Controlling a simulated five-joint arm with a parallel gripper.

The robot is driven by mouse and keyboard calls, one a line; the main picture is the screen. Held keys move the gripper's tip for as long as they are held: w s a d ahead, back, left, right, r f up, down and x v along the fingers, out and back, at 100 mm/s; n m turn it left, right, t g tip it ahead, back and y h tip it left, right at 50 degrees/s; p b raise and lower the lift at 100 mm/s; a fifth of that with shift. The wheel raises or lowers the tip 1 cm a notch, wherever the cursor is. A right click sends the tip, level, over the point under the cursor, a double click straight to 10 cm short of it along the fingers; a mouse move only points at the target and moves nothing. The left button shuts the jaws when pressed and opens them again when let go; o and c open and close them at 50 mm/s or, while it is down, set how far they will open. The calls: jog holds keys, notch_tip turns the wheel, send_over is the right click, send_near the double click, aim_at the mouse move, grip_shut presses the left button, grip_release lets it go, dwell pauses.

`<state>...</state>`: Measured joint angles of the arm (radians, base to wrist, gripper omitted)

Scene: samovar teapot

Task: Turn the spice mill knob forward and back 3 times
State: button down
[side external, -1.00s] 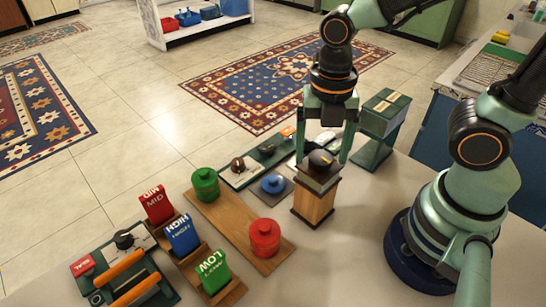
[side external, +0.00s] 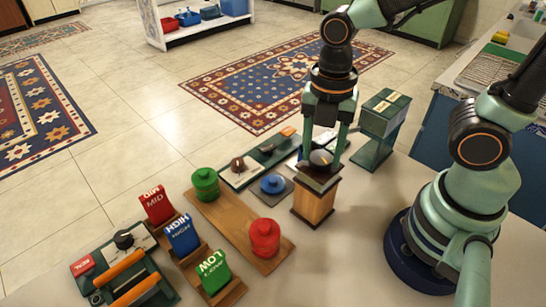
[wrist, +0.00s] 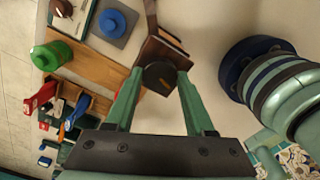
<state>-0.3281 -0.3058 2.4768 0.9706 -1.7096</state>
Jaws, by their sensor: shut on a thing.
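The spice mill (side external: 313,204) is a wooden block with a dark top and dark base, upright on the counter. Its round dark knob (side external: 321,158) sits on top and also shows in the wrist view (wrist: 158,76), with a small orange mark on it. My gripper (side external: 323,162) points down over the mill, its two green fingers on opposite sides of the knob, shut on it. In the wrist view the fingertips (wrist: 160,75) flank the knob. The fingers partly hide the knob's sides.
A blue-lidded knob (side external: 272,185) on a grey plate is left of the mill. A wooden board with green (side external: 205,184) and red (side external: 265,238) canisters lies nearby. Red, blue and green labelled flaps stand front left. A green box stand (side external: 384,115) is behind right.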

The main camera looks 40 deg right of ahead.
aim_at(321, 157)
jog(key=m, duration=0.6)
jog(key=shift+m, duration=0.3)
jog(key=m, duration=0.6)
jog(key=shift+m, duration=0.4)
jog(key=shift+c, duration=1.3)
grip_release()
notch_tip(321, 157, up, 12)
